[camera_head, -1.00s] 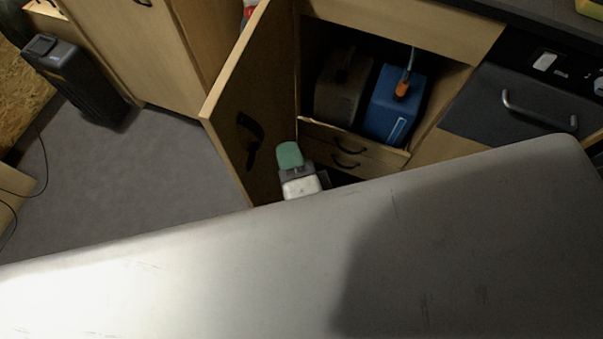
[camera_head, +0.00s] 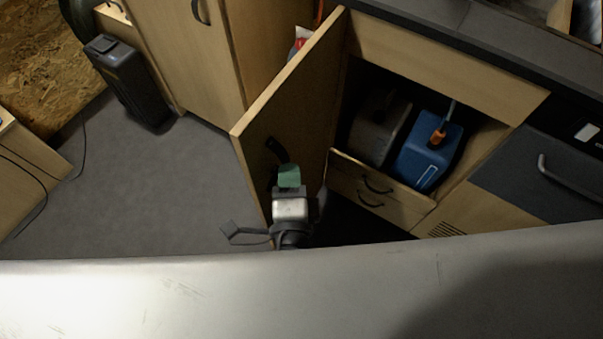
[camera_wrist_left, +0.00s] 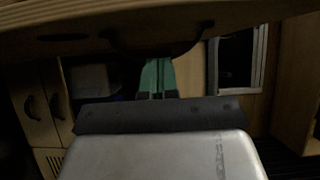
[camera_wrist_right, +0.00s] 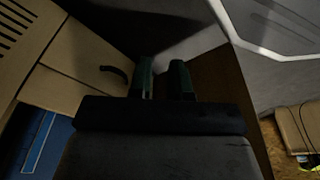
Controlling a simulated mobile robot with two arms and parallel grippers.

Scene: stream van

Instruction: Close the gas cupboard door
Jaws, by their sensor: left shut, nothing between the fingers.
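The gas cupboard door (camera_head: 305,105) is a wooden panel that stands wide open, left of the cupboard opening. A black fitting (camera_head: 275,148) sits on its visible face. A blue canister (camera_head: 430,160) and a dark grey one (camera_head: 378,130) stand inside the cupboard. My left gripper (camera_head: 289,176), with green fingertips, is shut and empty just below the fitting in the head view; contact with the door cannot be told. In the left wrist view its fingertips (camera_wrist_left: 157,78) are together, below a wooden edge. My right gripper (camera_wrist_right: 164,80) is open and empty, near a drawer handle.
Two small drawers (camera_head: 380,190) with dark handles sit low in front of the canisters. A tall wooden cabinet (camera_head: 190,50) stands to the left. A black case (camera_head: 128,82) stands on the grey floor (camera_head: 160,190), which is largely clear left of the door.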

